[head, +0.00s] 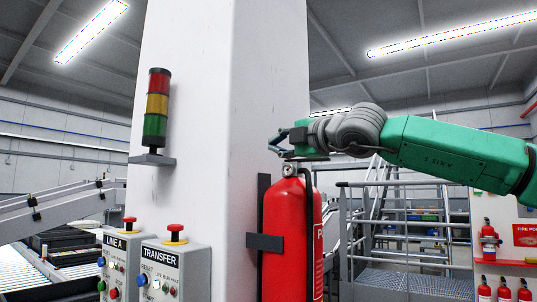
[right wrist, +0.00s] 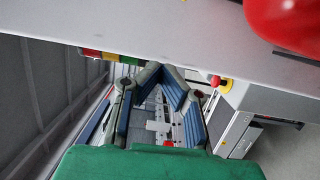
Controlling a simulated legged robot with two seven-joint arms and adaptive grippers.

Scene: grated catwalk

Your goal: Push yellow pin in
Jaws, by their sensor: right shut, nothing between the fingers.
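I cannot make out a yellow pin in either view. A red fire extinguisher (head: 291,240) hangs upright on the white column in the head view, held by a dark strap. Its valve head (head: 290,170) has a round gauge and a black hose; my right gripper hides part of the area above it. My right gripper (head: 276,144) is shut and empty, just above the valve head and pointing left. In the right wrist view its fingertips (right wrist: 163,70) come together, and the red extinguisher (right wrist: 288,20) shows at the top right. My left gripper is in neither view.
The white column (head: 225,100) stands behind the extinguisher. A red, yellow and green signal tower (head: 157,108) sits on its left side. Control boxes marked LINE A (head: 118,262) and TRANSFER (head: 172,270) stand lower left. Metal stairs and railings (head: 405,215) are behind at right.

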